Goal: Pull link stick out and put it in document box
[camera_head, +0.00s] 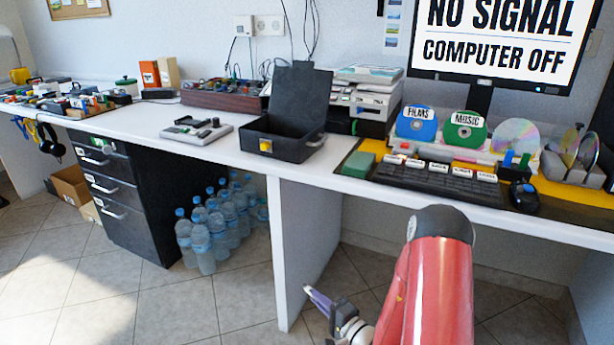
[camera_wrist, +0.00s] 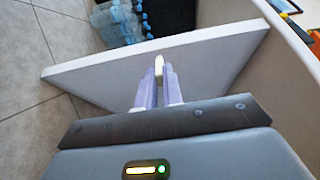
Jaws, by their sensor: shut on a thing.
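My gripper (camera_head: 314,292) is low in front of the desk's white side panel, below the desktop, in the head view. In the wrist view its two pale purple fingers (camera_wrist: 159,78) are shut on a small, pale, narrow thing, which I take to be the link stick (camera_wrist: 159,62). Its tip shows between the fingertips; the rest is hidden by them. In the head view I cannot make the stick out. A black box with its lid up, likely the document box (camera_head: 290,149), stands on the desktop above and behind my gripper. Its inside is mostly hidden.
The white desktop (camera_head: 232,146) has a grey device (camera_head: 195,131) left of the box. A keyboard (camera_head: 437,182) and disc holders stand to the right. The white side panel (camera_head: 305,230) is close beyond my gripper. Water bottles (camera_head: 203,245) stand on the floor under the desk.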

